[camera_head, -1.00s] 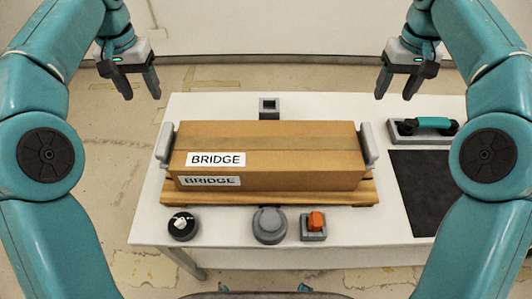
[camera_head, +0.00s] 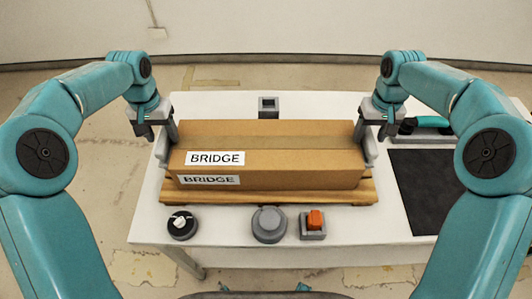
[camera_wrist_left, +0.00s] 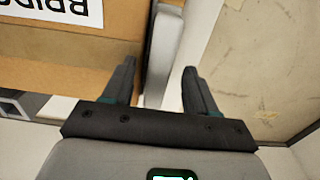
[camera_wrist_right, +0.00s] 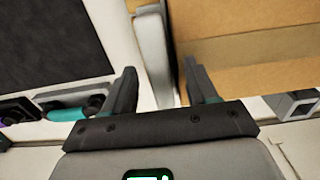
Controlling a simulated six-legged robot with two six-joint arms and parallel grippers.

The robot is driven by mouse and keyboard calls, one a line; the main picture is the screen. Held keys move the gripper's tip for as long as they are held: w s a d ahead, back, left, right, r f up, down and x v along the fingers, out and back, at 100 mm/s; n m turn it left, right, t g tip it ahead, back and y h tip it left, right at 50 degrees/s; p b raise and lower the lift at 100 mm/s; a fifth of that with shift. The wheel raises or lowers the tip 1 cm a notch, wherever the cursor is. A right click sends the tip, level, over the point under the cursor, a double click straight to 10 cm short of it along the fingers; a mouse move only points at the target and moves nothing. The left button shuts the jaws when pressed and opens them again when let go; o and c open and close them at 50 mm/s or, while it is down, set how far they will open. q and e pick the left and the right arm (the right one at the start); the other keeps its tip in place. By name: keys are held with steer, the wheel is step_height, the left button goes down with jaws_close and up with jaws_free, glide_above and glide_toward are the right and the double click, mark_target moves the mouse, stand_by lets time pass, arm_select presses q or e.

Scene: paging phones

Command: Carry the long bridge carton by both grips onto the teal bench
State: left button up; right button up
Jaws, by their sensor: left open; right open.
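The long bridge carton (camera_head: 265,155) is brown cardboard with two BRIDGE labels. It lies on a wooden pallet (camera_head: 270,197) on a white table. It has a grey grip at each end. My left gripper (camera_head: 156,136) is at the carton's left end, open. In the left wrist view, its fingers (camera_wrist_left: 158,88) stand on either side of the grey left grip (camera_wrist_left: 163,50). My right gripper (camera_head: 373,134) is at the right end, open. In the right wrist view, its fingers (camera_wrist_right: 160,85) stand on either side of the grey right grip (camera_wrist_right: 153,55). No teal bench is visible.
A dark mat (camera_head: 422,190) and a teal-handled tool (camera_head: 428,123) are on the right of the white table (camera_head: 290,240). In front of the pallet are a black knob (camera_head: 182,224), a grey round button (camera_head: 269,224) and an orange switch (camera_head: 314,222). A small grey socket (camera_head: 268,104) stands behind the carton.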

arm_select(q)
steer(key=shift+f, duration=0.15)
arm_select(e)
steer(key=shift+f, duration=0.15)
arm_select(q)
steer(key=shift+d, duration=0.1)
arm_select(e)
steer(key=shift+d, duration=0.15)
arm_select(q)
steer(key=shift+s+r, duration=0.1)
steer(key=shift+r, duration=0.1)
steer(key=c, duration=0.3)
arm_select(e)
steer(key=shift+s, duration=0.1)
steer(key=c, duration=0.3)
arm_select(q)
steer(key=shift+f, duration=0.1)
jaws_close()
arm_select(e)
jaws_close()
